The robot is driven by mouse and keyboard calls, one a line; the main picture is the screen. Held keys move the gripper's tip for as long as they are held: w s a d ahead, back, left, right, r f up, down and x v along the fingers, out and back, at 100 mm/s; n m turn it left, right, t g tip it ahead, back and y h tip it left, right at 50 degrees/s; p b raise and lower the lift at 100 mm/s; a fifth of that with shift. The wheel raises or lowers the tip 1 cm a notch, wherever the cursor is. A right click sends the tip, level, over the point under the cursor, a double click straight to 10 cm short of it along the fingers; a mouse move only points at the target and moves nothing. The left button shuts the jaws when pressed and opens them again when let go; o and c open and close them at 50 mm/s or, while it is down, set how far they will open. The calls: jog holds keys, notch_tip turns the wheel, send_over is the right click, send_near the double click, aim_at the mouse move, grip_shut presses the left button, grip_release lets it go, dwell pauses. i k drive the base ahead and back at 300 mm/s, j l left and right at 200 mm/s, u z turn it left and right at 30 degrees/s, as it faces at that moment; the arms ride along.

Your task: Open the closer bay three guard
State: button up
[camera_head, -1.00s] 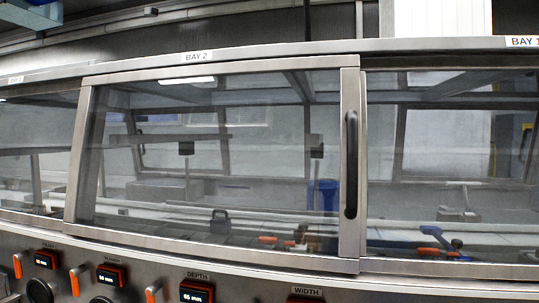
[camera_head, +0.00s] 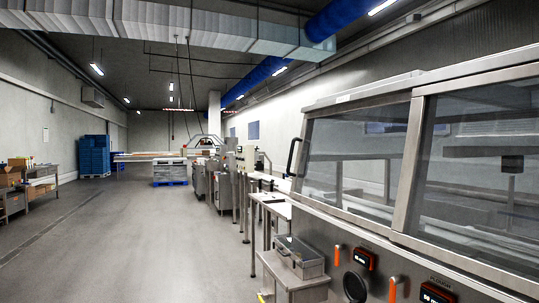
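The end guard (camera_head: 357,157) of the machine is a clear panel in a steel frame, at the right of the view. A small label (camera_head: 343,98) sits above it, too small to read. A black upright handle (camera_head: 293,157) stands out at the guard's far left edge. The guard looks shut, seen at a steep angle. A second clear guard (camera_head: 485,165) is nearer, at the right edge. My gripper is not in view.
Orange levers (camera_head: 393,289) and displays (camera_head: 364,258) line the panel below the guards. A metal box (camera_head: 299,256) on a low stand juts out at the machine's end. Open floor (camera_head: 140,230) lies to the left. Blue crates (camera_head: 97,155) and a workbench are farther off.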

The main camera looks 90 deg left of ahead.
aim_at(382, 230)
jog(key=u, duration=0.5)
jog(key=l+u, duration=0.1)
jog(key=u, duration=1.9)
jog(key=i+j+u, duration=0.1)
jog(key=i, duration=0.35)
jog(key=i+j+u, duration=0.15)
jog(key=i, duration=0.3)
jog(key=j, duration=0.1)
